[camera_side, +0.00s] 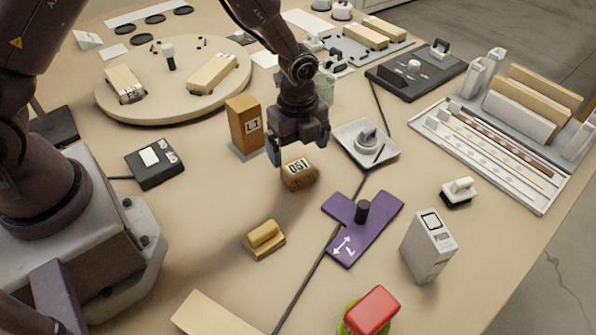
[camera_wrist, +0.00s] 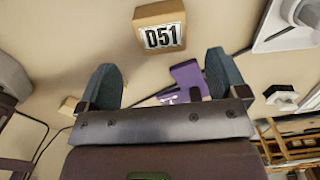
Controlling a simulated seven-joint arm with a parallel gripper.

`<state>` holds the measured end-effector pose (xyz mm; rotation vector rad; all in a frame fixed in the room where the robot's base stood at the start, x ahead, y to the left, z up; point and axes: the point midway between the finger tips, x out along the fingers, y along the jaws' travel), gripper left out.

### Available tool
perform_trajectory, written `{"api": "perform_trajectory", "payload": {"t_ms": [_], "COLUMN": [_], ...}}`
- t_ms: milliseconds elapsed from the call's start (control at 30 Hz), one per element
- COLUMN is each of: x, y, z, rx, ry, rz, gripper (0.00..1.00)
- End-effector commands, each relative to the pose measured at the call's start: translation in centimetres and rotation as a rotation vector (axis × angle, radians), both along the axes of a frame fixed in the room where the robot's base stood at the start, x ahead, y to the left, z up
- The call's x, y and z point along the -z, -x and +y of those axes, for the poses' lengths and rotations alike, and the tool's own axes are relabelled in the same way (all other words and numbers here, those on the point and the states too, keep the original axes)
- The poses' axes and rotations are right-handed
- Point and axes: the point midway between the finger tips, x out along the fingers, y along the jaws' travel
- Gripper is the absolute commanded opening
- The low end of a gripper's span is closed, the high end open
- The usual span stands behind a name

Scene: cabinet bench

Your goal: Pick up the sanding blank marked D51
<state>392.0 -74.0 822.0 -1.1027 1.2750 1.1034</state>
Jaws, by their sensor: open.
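The sanding blank marked D51 (camera_side: 299,174) is a small wooden block with a white label, lying on the bench below my gripper (camera_side: 299,148). In the wrist view the blank (camera_wrist: 160,27) shows its D51 label face near the top edge, beyond the fingertips and not between them. My gripper also shows in the wrist view (camera_wrist: 163,78), with its two blue-grey fingers wide apart and nothing between them. The side view does not clearly show the height of the fingertips above the blank.
A taller wooden block marked L2 (camera_side: 243,124) stands close on the left. A white square tray (camera_side: 385,157) is close on the right. A purple plate with a black knob (camera_side: 345,245) lies in front. A small yellowish block (camera_side: 264,240) is front left, with bare bench between.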

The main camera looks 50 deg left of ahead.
Motion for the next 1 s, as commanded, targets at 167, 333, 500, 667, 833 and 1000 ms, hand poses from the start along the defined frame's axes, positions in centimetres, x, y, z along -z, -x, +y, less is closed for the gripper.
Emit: {"api": "perform_trajectory", "payload": {"t_ms": [167, 333, 500, 667, 833, 1000], "x": [1.6, 3.4, 5.9, 6.8, 6.8, 6.7], "y": [0.0, -0.1, -0.3, -0.4, -0.4, -0.3], "z": [0.0, 0.2, 0.4, 0.4, 0.4, 0.4], "rx": [0.000, -0.002, -0.002, -0.001, -0.001, -0.001], "ry": [-0.001, -0.001, -0.001, -0.001, -0.001, -0.001], "rz": [-0.001, 0.003, 0.002, -0.002, -0.002, -0.002], "gripper": [0.92, 0.92, 0.92, 0.92, 0.92, 0.57]}}
